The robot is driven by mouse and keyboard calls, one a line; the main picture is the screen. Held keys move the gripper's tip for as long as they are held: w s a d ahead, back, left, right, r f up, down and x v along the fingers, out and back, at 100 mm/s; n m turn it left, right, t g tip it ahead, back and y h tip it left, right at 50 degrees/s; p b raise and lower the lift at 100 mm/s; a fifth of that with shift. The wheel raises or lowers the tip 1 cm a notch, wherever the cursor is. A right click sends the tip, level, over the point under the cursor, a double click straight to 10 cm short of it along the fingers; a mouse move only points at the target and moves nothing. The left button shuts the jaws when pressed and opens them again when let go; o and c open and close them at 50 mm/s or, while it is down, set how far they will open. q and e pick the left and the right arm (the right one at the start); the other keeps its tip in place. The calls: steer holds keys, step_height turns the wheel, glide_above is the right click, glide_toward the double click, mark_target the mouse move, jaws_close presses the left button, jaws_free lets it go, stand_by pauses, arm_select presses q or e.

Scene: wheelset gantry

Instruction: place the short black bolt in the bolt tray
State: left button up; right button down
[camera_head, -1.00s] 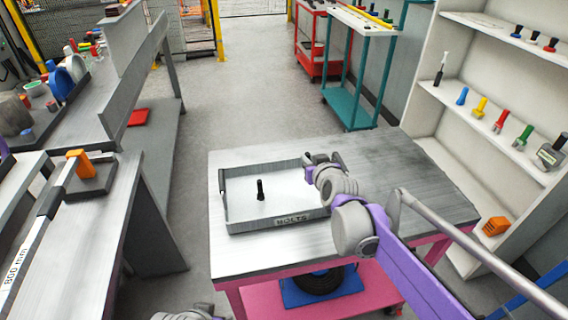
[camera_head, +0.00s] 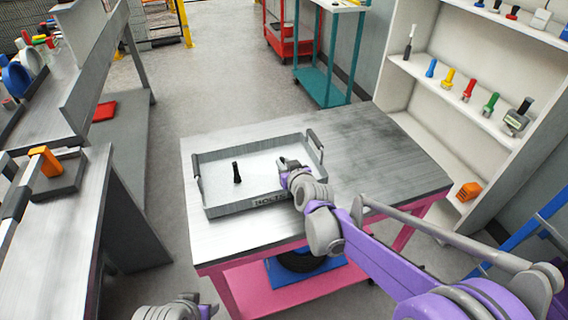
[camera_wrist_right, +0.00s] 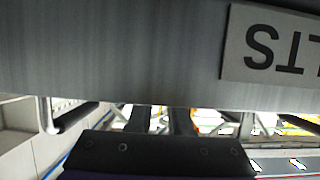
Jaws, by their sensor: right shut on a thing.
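The bolt tray (camera_head: 226,208) is a grey open tray with a "BOLTS" label and dark handles, lying on the pink-legged table. A black bolt (camera_head: 236,172) stands upright on its floor, left of centre. My right gripper (camera_head: 283,163) is at the right part of the tray, right of that bolt and apart from it. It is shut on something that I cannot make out. In the right wrist view the tray's labelled wall (camera_wrist_right: 150,55) fills the top, and the dark fingers (camera_wrist_right: 160,120) reach toward its edge. Part of my left arm shows at the bottom; its jaws are unclear.
The table (camera_head: 375,155) is clear right of the tray. A white shelf (camera_head: 470,105) with coloured bolts stands at the right; an orange block (camera_head: 468,191) sits on its lower level. Grey workbenches (camera_head: 75,215) stand left, across an aisle. A teal cart (camera_head: 325,80) is behind.

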steer(key=shift+f, duration=0.2)
steer(key=c, duration=0.8)
jaws_free()
steer(key=shift+r, duration=0.1)
steer(key=shift+c, duration=0.2)
steer(key=shift+s+d+r, duration=0.1)
steer(key=shift+s+r, duration=0.15)
steer(key=p+v, duration=0.1)
steer(key=v, duration=1)
steer(key=shift+s+r, duration=0.1)
steer(key=shift+s, duration=0.15)
steer(key=s+d+f+m+g+h, duration=0.1)
steer(key=s+d+f+g, duration=0.1)
steer(key=s, duration=0.7)
steer(key=s+d+f+m+g+h, duration=0.1)
steer(key=s+d+f+g, duration=0.2)
steer(key=s+d+f, duration=0.2)
steer(key=s+d+f+m+g+h, duration=0.1)
steer(key=s+d, duration=0.5)
steer(key=s, duration=0.7)
step_height(320, 180, down, 3)
steer(key=shift+d+r+m+g+h, duration=0.25)
steer(key=shift+g+h, duration=0.35)
steer(key=shift+g, duration=0.3)
